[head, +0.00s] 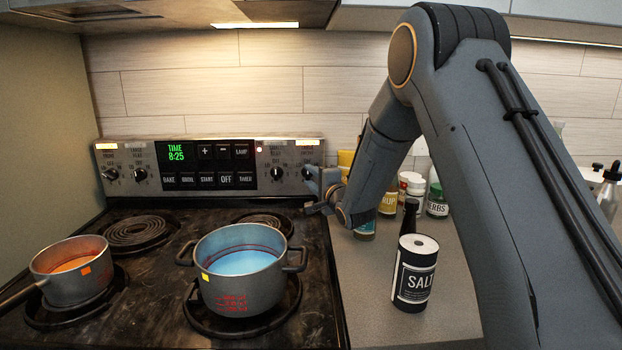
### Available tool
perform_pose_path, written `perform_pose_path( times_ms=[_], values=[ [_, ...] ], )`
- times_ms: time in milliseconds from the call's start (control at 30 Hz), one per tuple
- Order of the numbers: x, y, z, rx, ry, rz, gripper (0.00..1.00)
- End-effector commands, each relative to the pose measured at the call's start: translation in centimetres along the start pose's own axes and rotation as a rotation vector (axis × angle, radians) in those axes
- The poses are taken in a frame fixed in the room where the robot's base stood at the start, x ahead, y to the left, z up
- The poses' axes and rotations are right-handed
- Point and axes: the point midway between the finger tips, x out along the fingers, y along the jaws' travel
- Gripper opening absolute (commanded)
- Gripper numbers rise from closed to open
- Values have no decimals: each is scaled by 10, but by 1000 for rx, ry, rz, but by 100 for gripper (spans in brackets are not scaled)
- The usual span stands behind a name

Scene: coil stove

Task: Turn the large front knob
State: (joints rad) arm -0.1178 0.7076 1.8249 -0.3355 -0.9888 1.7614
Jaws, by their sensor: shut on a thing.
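The stove's back panel carries black knobs in two pairs, one pair at each end. The left pair has an outer knob (110,174) and an inner knob (140,174). The small labels above the knobs are hard to read.
A large pot (240,290) with blue contents stands on the front right coil. A small pan (72,286) is on the front left coil. The rear left coil (137,231) is bare. A salt container (414,285) and several bottles stand on the right counter.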

Motion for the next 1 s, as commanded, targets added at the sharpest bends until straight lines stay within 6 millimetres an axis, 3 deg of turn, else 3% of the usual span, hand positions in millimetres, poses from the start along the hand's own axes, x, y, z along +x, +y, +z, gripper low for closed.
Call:
perform_pose_path(
  times_ms=[67,100,200,567,1000],
  values=[
    [0,0,0,0,1,-1,9],
    [0,0,0,0,1,-1,38],
    [0,0,0,-1,1,0,50],
    [-6,0,0,-1,1,1,50],
    [-69,0,0,-1,1,0,50]
  ],
)
